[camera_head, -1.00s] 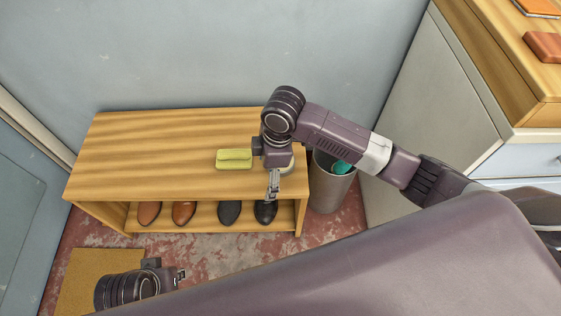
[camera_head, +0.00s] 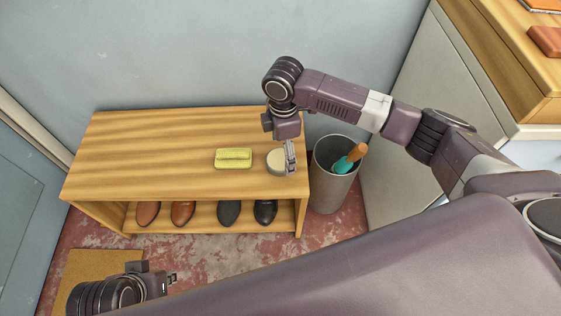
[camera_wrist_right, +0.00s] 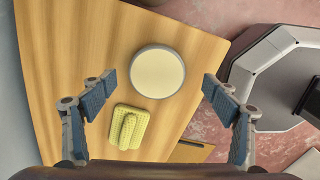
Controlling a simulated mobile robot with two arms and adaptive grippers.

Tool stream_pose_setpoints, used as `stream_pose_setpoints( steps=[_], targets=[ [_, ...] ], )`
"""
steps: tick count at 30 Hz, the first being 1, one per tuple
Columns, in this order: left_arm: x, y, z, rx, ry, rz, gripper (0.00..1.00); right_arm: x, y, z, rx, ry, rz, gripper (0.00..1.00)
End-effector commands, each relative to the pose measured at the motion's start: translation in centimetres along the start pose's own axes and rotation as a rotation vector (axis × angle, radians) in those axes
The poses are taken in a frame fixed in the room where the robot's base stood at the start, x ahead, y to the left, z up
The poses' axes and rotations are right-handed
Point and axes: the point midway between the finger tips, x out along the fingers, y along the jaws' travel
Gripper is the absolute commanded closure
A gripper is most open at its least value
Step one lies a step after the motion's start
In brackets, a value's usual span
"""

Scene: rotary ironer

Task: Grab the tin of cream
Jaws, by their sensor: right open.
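The tin of cream (camera_head: 275,161) is a round, flat, cream-coloured tin on the right end of the wooden bench. In the right wrist view the tin (camera_wrist_right: 158,72) shows whole, with its pale top facing the camera. My right gripper (camera_head: 290,158) is above the tin's right side, pointing down. In the wrist view its fingers (camera_wrist_right: 160,84) are spread wide to either side of the tin with nothing between them. My left gripper (camera_head: 171,279) is low at the left, away from the bench; its jaws are too small to read.
A yellow-green brush or sponge (camera_head: 233,158) lies left of the tin on the bench (camera_head: 150,150). Several shoes (camera_head: 183,212) stand on the shelf below. A grey bin (camera_head: 331,185) with a teal, orange-handled item (camera_head: 345,162) stands right of the bench. The bench's left half is bare.

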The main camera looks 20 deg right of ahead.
Motion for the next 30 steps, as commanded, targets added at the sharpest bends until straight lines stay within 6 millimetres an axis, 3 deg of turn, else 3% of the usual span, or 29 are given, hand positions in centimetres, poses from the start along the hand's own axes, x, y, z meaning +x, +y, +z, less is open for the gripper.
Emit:
stream_pose_setpoints(
  steps=[3,6,14,28,30],
  targets=[
    [0.9,0.0,0.4,0.0,0.001,-0.001,0.84,2.5,0.4,-0.7,0.0,-0.001,-0.002,0.2],
    [1.2,0.0,0.5,0.0,0.001,-0.001,0.84,3.7,0.4,-0.5,0.001,-0.002,-0.001,0.2],
    [1.1,0.0,0.5,0.0,0.001,-0.001,0.84,3.9,0.4,-0.6,-0.001,-0.001,0.001,0.2],
    [1.1,0.0,0.5,0.0,0.002,-0.001,0.84,3.9,0.4,-0.6,-0.001,-0.001,0.001,0.7],
    [1.1,0.0,0.5,0.0,0.002,-0.001,0.84,3.9,0.4,-0.6,-0.001,0.0,0.001,0.71]
  ],
)
